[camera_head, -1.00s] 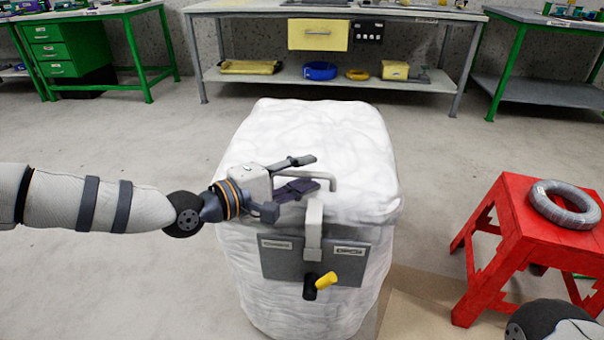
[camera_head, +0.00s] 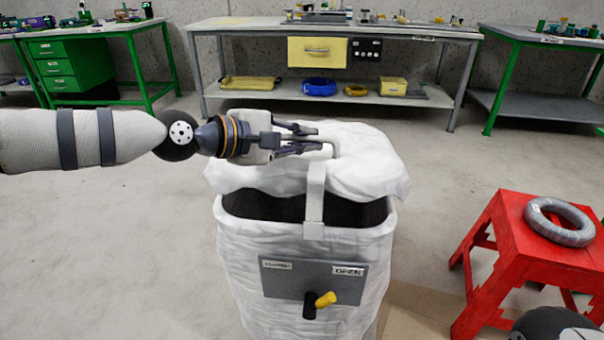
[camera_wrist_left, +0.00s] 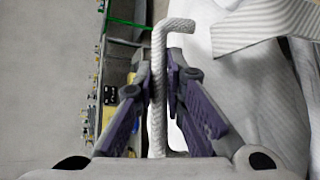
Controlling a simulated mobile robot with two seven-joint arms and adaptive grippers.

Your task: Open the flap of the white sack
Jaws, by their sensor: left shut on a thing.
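The white sack (camera_head: 245,260) stands upright in the middle of the head view. Its white flap (camera_head: 370,165) is raised at the front, and a dark opening (camera_head: 260,207) shows between flap and rim. A light strap (camera_head: 313,195) spans the gap at the front. My left gripper (camera_head: 308,142) is at the flap's top, shut on the flap's handle (camera_head: 328,150). In the left wrist view the handle (camera_wrist_left: 158,85) is a pale bent bar between the two fingers. My right gripper is not in view.
A grey panel (camera_head: 285,280) with a yellow-and-black lever (camera_head: 325,299) is on the sack's front. A red stool (camera_head: 520,255) with a grey coil (camera_head: 560,222) stands at right. Workbenches line the back wall. The floor (camera_head: 110,250) at left is clear.

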